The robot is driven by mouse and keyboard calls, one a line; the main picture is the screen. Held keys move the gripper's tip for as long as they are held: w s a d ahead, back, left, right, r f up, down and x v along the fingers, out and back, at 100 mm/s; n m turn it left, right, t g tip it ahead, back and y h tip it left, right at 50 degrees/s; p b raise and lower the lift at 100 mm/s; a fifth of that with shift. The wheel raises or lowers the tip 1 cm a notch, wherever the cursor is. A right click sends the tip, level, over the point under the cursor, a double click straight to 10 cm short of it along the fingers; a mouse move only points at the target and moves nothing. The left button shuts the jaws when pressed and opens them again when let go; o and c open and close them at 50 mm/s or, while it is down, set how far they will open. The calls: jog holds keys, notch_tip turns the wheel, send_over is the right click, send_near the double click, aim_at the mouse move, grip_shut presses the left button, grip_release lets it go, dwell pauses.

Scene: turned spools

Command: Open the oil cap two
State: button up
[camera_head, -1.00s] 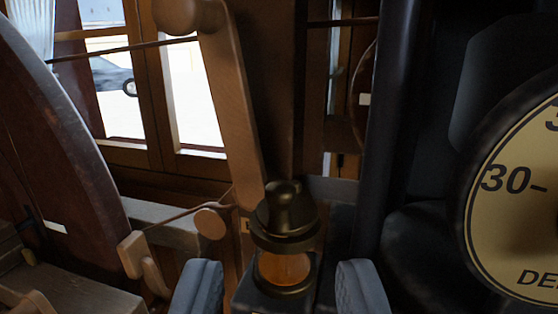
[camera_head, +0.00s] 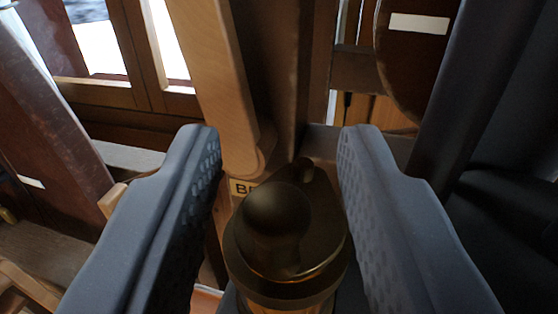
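A dark brass oil cap (camera_head: 290,240) with a rounded knob on top stands at the lower middle, seen from above. A smaller round knob shows just behind it. A lit orange-brown part shows under its front rim at the bottom edge. No number shows, so I cannot tell from marks whether it is cap two. My gripper (camera_head: 280,150) is open, with its grey textured fingers on the left and right of the cap. Narrow gaps show between the cap and the fingers in the picture. The cap's base is mostly hidden.
A wooden lever (camera_head: 222,85) rises behind the cap, beside a partly hidden yellow label (camera_head: 242,187). A dark pipe (camera_head: 480,80) runs along the right.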

grip_shut()
jog(key=shift+d, duration=0.35)
jog(key=shift+a+f+b, duration=0.1)
jog(key=shift+a+b, duration=0.2)
jog(key=shift+a, duration=0.1)
